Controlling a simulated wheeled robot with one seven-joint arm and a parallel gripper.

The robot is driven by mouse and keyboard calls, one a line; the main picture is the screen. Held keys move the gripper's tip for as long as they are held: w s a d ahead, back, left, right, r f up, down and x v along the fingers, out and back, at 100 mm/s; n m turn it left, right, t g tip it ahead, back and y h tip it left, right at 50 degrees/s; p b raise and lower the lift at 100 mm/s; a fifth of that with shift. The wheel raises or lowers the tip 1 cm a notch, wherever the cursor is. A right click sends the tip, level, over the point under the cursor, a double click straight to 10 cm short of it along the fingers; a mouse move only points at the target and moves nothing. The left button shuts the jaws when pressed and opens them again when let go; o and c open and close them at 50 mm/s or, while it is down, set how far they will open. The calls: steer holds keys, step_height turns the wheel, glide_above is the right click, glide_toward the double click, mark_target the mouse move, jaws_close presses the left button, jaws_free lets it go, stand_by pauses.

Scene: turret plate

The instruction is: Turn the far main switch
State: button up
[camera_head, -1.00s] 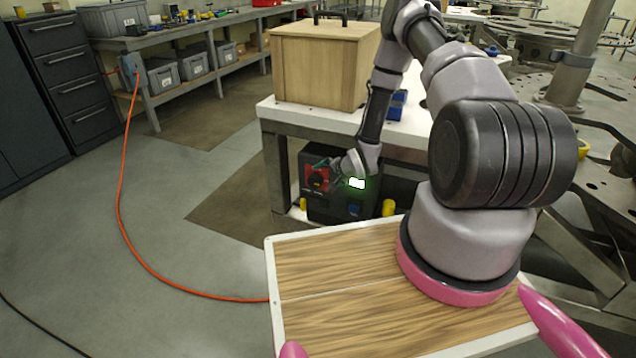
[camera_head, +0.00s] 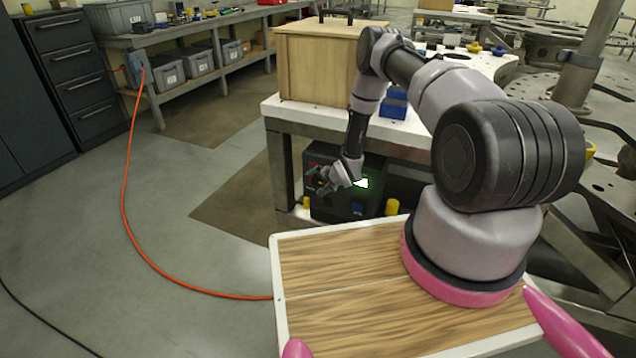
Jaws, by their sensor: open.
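A black unit (camera_head: 327,208) stands under the white-topped bench, with a lit green-white display (camera_head: 361,183) on its front. A red panel with a dark switch knob is on its upper left front; now my gripper and wrist hide most of it. My gripper (camera_head: 320,181) is open, at the left of the unit's front, in line with the red panel. I cannot tell whether a finger touches the knob. Farther off at the left, a grey box (camera_head: 134,70) hangs at the end of the long workbench, with an orange cable running down from it.
The white-topped bench (camera_head: 300,111) overhangs the unit and carries a wooden crate (camera_head: 318,65) and blue blocks (camera_head: 393,104). Yellow posts (camera_head: 392,207) stand beside the unit. The orange cable (camera_head: 124,195) crosses the open floor at left.

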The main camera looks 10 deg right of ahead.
steer(key=c, duration=1.4)
steer(key=shift+o, duration=0.2)
steer(key=shift+r+h, duration=0.1)
steer(key=shift+h, duration=0.2)
steer(key=shift+w+a+n+g+h, duration=0.15)
steer(key=shift+n+g+h, duration=0.25)
steer(key=shift+g+h, duration=0.55)
steer(key=n+g+h, duration=0.1)
steer(key=g+h, duration=0.2)
steer(key=h, duration=0.1)
steer(key=shift+a, duration=0.15)
steer(key=n+g+h, duration=0.1)
steer(key=g+h, duration=0.1)
steer(key=h, duration=0.1)
steer(key=shift+w+g+h, duration=0.1)
steer(key=shift+g+h, duration=0.15)
steer(key=shift+g, duration=0.1)
steer(key=shift+n+g+h, duration=0.5)
steer(key=shift+g+h, duration=0.5)
steer(key=shift+h, duration=0.7)
